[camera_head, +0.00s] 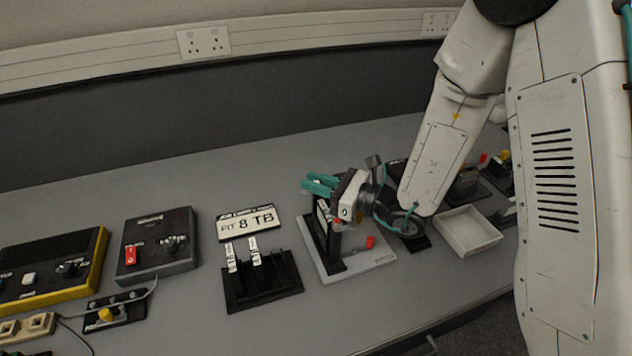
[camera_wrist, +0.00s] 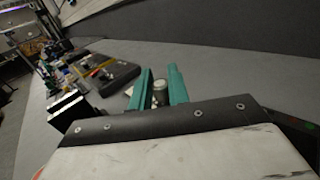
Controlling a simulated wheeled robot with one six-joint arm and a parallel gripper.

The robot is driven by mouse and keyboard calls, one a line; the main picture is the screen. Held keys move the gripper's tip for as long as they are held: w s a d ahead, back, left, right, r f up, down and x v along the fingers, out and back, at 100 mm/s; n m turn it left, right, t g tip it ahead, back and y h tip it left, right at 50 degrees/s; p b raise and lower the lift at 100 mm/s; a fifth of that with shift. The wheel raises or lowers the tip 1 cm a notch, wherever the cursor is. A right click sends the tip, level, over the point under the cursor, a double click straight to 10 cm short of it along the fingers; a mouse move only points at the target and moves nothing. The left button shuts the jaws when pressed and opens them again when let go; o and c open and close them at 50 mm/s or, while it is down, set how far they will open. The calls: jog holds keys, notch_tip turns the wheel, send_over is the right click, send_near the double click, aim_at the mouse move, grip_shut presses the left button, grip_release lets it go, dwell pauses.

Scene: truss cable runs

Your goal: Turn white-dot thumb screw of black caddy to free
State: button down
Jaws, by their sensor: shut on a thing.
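My gripper (camera_head: 318,184) has teal fingers and points left, over a black upright holder (camera_head: 326,238) on a light grey base. In the wrist view, my gripper (camera_wrist: 160,90) is shut on a small grey, round-topped cylinder (camera_wrist: 160,88), which looks like the thumb screw. I cannot make out a white dot on it or its turn position. My wrist and fingers hide the upper part of the holder. I cannot tell for sure which black piece is the caddy. A second black rack (camera_head: 262,284) with two white-labelled pieces stands to the left, apart from my gripper.
A dark box with a red switch (camera_head: 131,255) and a yellow-edged box (camera_head: 50,274) are at left. A red knob (camera_head: 370,242) is on the grey base. An empty pale tray (camera_head: 468,232) lies at right.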

dwell(0.4)
jog(key=c, duration=1.4)
grip_release()
jog(key=shift+o, duration=0.2)
jog(key=v, duration=0.7)
jog(key=shift+s+d, duration=0.2)
jog(key=shift+d, duration=0.1)
